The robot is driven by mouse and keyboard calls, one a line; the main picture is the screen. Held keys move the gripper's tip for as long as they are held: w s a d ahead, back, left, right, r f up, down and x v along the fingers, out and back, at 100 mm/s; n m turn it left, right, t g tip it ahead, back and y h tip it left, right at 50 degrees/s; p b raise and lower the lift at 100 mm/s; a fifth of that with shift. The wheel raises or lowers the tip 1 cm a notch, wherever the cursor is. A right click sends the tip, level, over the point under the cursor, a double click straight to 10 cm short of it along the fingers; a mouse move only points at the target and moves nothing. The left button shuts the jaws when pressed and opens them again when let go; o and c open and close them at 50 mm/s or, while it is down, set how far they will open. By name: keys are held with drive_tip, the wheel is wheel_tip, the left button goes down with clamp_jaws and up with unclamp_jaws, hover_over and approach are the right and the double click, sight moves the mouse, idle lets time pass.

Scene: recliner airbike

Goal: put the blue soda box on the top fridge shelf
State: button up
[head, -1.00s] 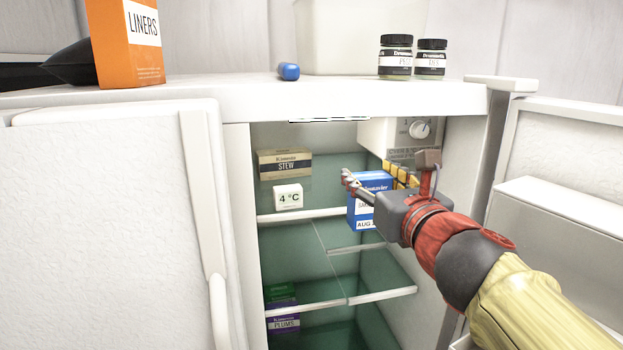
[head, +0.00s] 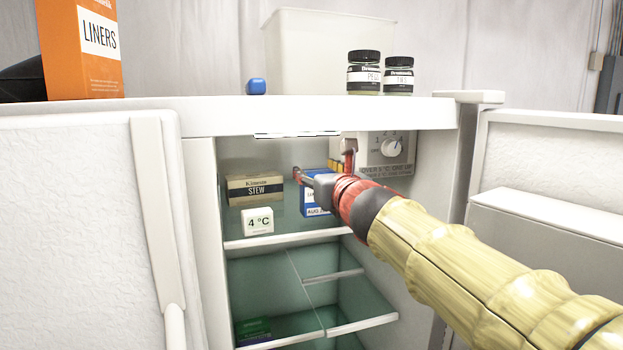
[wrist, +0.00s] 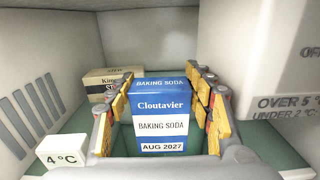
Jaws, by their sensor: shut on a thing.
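The blue baking soda box (head: 316,205) is upright inside the fridge at the top shelf (head: 290,238), behind its front edge. In the wrist view the box (wrist: 162,108) stands between the yellow finger pads, its label facing me. My gripper (head: 325,168) is shut on it, one finger at each side. The gripper and wrist hide part of the box in the head view. I cannot tell whether its bottom touches the shelf.
A tan stew box (head: 255,189) and a white 4 °C block (head: 257,221) are left of the blue box. The control panel (head: 385,150) is close above right. The fridge top (head: 300,115) overhangs my arm. The open door (head: 550,180) stands at right.

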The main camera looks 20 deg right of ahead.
drive_tip(key=w, duration=0.1)
drive_tip(key=w+f+b, duration=0.1)
drive_tip(key=w, duration=0.2)
drive_tip(key=shift+f+b, duration=0.35)
drive_tip(key=shift+b, duration=0.05)
drive_tip(key=shift+s+r, duration=0.15)
drive_tip(key=shift+s, duration=0.1)
drive_tip(key=shift+w, duration=0.15)
drive_tip(key=o, duration=1.1)
drive_tip(key=shift+f, duration=0.25)
drive_tip(key=shift+o, duration=0.2)
drive_tip(key=shift+r, duration=0.15)
